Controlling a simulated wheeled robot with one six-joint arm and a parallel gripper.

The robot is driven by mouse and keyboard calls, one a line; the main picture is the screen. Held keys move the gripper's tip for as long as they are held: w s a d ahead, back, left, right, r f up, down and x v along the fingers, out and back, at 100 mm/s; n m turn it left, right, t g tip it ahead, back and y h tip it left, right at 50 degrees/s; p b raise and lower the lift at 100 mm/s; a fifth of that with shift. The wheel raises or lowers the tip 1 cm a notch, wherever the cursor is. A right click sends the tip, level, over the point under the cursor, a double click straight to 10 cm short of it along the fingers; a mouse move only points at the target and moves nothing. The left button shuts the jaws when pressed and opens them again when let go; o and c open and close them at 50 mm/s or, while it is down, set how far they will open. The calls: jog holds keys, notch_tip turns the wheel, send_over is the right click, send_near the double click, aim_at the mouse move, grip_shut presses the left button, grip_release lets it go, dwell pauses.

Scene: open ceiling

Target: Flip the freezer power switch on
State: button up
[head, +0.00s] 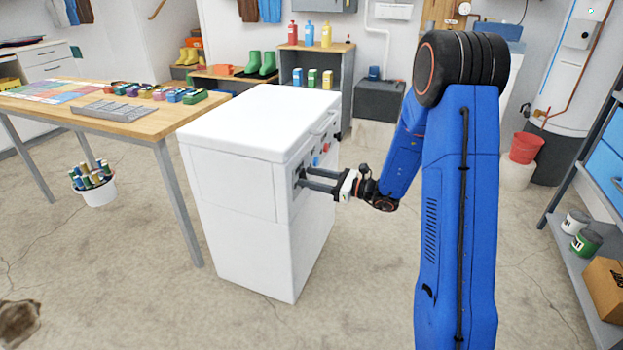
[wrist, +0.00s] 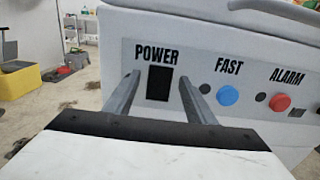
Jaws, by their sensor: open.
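The white chest freezer (head: 240,190) stands in the middle of the head view, its control panel facing right toward my arm. In the wrist view the black power switch (wrist: 159,83) sits under the word POWER on the panel (wrist: 200,60). My gripper (head: 302,178) is open and empty, its fingers reaching to the panel. In the wrist view the two fingertips (wrist: 160,78) lie on either side of the switch. I cannot tell whether they touch the panel or which way the switch is set.
A blue FAST button (wrist: 228,95) and a red ALARM button (wrist: 280,102) are right of the switch. A wooden table (head: 130,128) stands left of the freezer. A shelf (head: 590,250) is at the far right. The floor (head: 350,290) in front is clear.

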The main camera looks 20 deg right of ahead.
jog(key=c, duration=1)
jog(key=shift+f+t+y, duration=0.6)
jog(key=shift+t+y, duration=0.3)
jog(key=shift+y, duration=0.4)
jog(key=shift+c, duration=0.2)
jog(key=shift+t+y, duration=0.3)
jog(key=o, duration=1)
jog(key=shift+o, duration=0.2)
jog(key=shift+s+d+f, duration=0.1)
